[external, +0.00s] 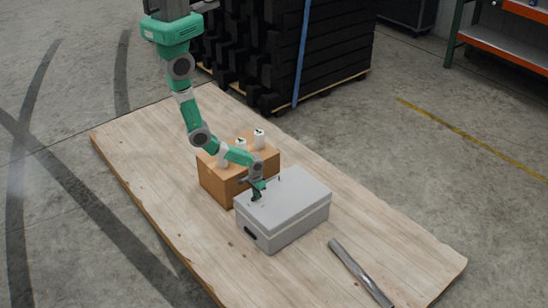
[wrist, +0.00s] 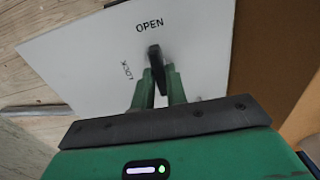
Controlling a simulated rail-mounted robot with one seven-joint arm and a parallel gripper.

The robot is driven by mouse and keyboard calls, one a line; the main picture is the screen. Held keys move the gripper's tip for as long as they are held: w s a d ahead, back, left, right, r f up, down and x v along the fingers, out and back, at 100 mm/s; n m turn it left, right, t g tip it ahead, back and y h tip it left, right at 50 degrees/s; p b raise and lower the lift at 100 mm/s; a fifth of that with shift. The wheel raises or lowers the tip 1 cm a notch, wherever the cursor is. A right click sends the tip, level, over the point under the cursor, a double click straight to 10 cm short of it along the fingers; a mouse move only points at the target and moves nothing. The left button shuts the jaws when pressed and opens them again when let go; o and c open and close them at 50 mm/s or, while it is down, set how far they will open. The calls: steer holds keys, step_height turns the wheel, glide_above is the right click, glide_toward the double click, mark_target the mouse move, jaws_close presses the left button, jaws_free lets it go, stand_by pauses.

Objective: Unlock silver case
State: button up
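The silver case (external: 300,205) is a grey lidded box on the wooden platform, its lid down. A dark grip shows on its near left end. My gripper (external: 257,196) points down at the left part of the lid. In the wrist view the pale lid (wrist: 85,60) carries the printed words OPEN and LOCK. A dark, narrow knob (wrist: 156,62) stands on it, its far end towards OPEN and LOCK to its left. The green fingertips of my gripper (wrist: 160,75) sit on both sides of the knob and look closed on it.
A brown box (external: 217,182) with several white containers on top stands close behind the case. A grey metal bar (external: 360,273) lies on the wooden platform (external: 405,255) to the right. A black stack (external: 335,60) stands behind the platform. The platform's left side is clear.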

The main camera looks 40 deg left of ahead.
steer(key=o, duration=0.4)
steer(key=shift+c, duration=0.2)
step_height(320, 180, up, 8)
steer(key=p, duration=0.5)
steer(key=shift+f, duration=0.1)
